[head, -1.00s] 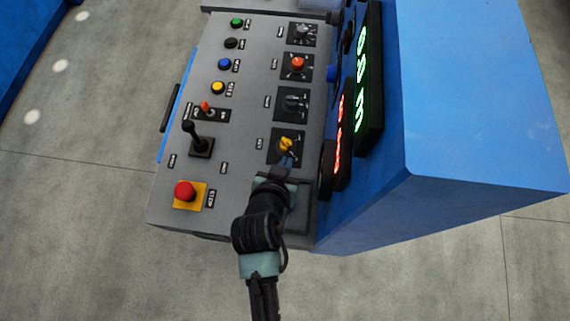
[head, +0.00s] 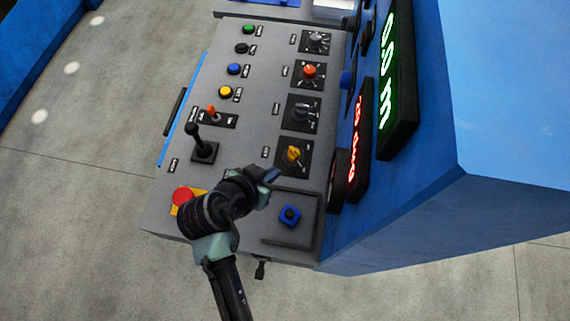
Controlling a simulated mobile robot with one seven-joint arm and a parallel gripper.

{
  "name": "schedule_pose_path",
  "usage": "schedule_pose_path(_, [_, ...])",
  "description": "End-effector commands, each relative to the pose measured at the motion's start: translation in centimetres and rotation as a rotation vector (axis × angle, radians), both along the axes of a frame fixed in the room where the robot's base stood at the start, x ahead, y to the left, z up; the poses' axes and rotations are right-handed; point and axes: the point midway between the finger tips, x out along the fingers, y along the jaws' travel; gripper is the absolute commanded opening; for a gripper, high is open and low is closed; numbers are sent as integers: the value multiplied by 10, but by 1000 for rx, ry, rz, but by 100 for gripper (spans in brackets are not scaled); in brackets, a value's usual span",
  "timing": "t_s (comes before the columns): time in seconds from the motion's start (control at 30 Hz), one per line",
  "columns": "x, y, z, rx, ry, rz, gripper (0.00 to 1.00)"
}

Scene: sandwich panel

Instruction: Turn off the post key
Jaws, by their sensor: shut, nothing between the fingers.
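The grey control panel (head: 250,140) carries several knobs and buttons; I cannot read a label naming the post key. A yellow rotary knob (head: 292,154) sits on a black square plate at the right side. A blue knob (head: 289,215) sits in a recessed square below it. A small black key-like part (head: 260,269) sticks out below the panel's near edge. My gripper (head: 270,176) is shut and empty. It is over the lower middle of the panel, left of the yellow knob and apart from it, up and left of the blue knob.
A red mushroom button (head: 183,196) on a yellow plate is partly behind my arm. A black joystick (head: 200,143) stands upright at the left. More knobs, including an orange-red one (head: 309,71), line the right. Lit displays (head: 398,75) and a blue housing (head: 500,90) rise beyond.

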Motion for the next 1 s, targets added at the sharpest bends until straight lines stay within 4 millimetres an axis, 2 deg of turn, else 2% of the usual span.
schedule_pose_path(0.03, [5,14,-10,-5,-3,-42,0])
schedule_pose_path(0.1, [5,26,-10,-14,-8,-122,0])
schedule_pose_path(0.4, [-7,62,8,-33,-83,-395,0])
schedule_pose_path(0.67, [-12,67,15,-35,-102,-451,0])
schedule_pose_path(1.0, [-9,62,11,-36,-100,-452,0])
